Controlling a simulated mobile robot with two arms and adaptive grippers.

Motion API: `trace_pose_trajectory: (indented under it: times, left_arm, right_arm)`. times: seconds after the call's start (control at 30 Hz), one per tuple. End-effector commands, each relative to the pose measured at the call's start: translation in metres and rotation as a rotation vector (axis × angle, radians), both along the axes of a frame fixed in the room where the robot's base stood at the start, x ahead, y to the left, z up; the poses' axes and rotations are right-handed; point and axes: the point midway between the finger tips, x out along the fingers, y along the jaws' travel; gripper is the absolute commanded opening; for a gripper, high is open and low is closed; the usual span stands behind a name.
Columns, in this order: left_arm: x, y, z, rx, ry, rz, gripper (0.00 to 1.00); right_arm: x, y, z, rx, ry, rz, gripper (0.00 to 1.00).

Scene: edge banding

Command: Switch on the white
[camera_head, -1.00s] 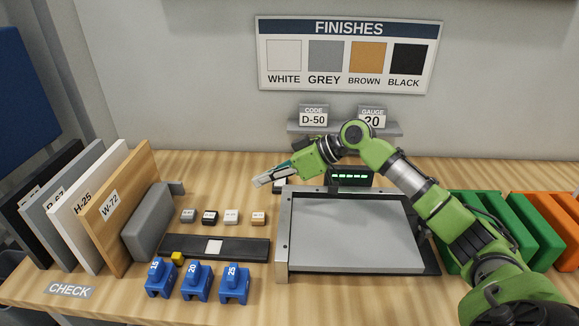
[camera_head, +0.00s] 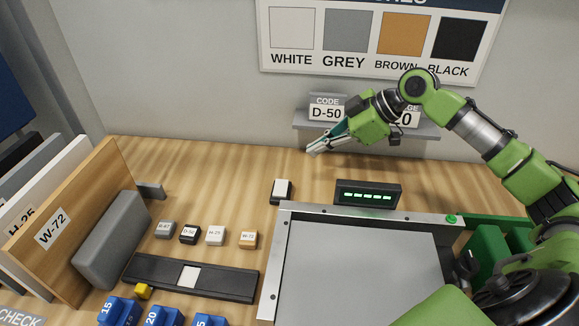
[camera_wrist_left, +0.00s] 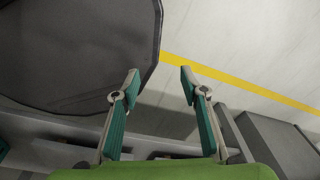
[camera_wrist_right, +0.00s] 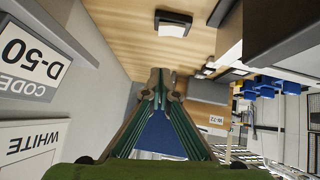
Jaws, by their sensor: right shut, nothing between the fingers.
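A small switch with a white rocker on a black base (camera_head: 282,190) sits on the wooden bench, left of a black box with lit green bars (camera_head: 368,194). The switch also shows in the right wrist view (camera_wrist_right: 172,24); which way its rocker is pressed is hard to tell. My right gripper (camera_head: 314,150) is shut and empty, in the air above and behind the switch, in front of the D-50 sign (camera_head: 326,112). Its closed fingertips show in the right wrist view (camera_wrist_right: 161,80). My left gripper (camera_wrist_left: 160,74) is open and empty, over the floor, away from the bench.
A framed grey plate (camera_head: 365,265) lies right of the switch, with a green button (camera_head: 451,219) on its frame. Small labelled blocks (camera_head: 215,235), a black strip (camera_head: 195,276) and blue pieces (camera_head: 163,317) lie to the left. Upright panels (camera_head: 75,215) stand at far left.

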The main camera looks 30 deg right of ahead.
Motion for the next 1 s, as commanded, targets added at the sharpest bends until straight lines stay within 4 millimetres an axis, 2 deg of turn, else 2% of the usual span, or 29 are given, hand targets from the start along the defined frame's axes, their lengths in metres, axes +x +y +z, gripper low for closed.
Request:
trace_pose_trajectory:
  times: [0.03,0.1,0.23,0.37,0.47,0.67,0.87,1.0]
  left_arm:
    - [-0.013,0.002,-0.001,0.003,0.019,0.000,0.40]
    - [-0.026,0.004,-0.002,0.006,0.038,-0.001,0.40]
    - [-0.038,0.006,-0.002,0.010,0.053,0.000,0.40]
    - [-0.035,0.006,0.001,0.009,0.048,0.000,0.40]
    - [-0.025,0.006,0.007,0.008,0.035,0.000,0.40]
    - [-0.005,0.004,0.022,0.004,0.005,-0.001,0.40]
    - [-0.010,0.003,0.033,0.005,0.011,-0.001,0.40]
    - [-0.016,0.003,0.039,0.004,0.022,0.000,0.40]
  right_arm:
    - [0.000,0.000,0.000,0.001,0.001,-0.001,0.00]
    - [0.000,0.000,0.000,0.001,0.000,-0.001,0.00]
    - [0.000,0.000,0.000,0.001,0.000,-0.001,0.00]
    - [0.004,0.003,-0.003,0.004,0.000,-0.001,0.00]
    - [0.010,0.010,-0.011,0.005,0.000,0.000,0.00]
    - [0.031,0.032,-0.039,0.007,0.002,0.001,0.00]
    - [0.052,0.053,-0.068,0.005,0.002,0.000,0.00]
    - [0.053,0.049,-0.092,0.001,0.004,-0.002,0.00]
